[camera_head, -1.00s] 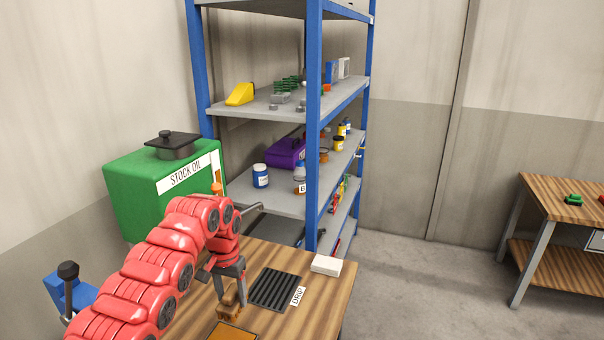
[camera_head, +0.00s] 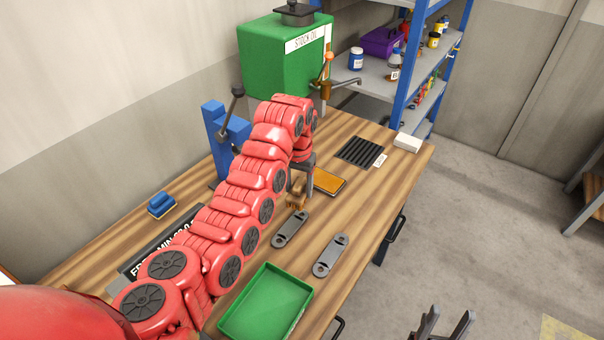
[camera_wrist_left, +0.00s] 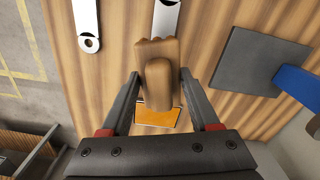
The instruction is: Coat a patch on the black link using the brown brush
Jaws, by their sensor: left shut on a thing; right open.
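My left gripper (camera_head: 299,185) is shut on the brown brush (camera_head: 297,199), held over the table in front of the orange pad (camera_head: 331,182). In the left wrist view the brush (camera_wrist_left: 156,72) sits between the fingers, its head partly covering one link (camera_wrist_left: 167,17). Two dark grey links lie on the table: one (camera_head: 290,230) just in front of the brush, one (camera_head: 331,256) further right. They look pale in the wrist view; I cannot tell a colour difference between them. Whether the brush touches anything is unclear. My right gripper (camera_head: 445,328) is open and empty at the bottom edge.
A green tray (camera_head: 267,303) stands at the table's front. A black ribbed drip tray (camera_head: 360,152) and a white block (camera_head: 408,142) lie at the back right. A blue stand (camera_head: 213,125) with a lever and a green stock oil tank (camera_head: 285,58) stand behind my left arm.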

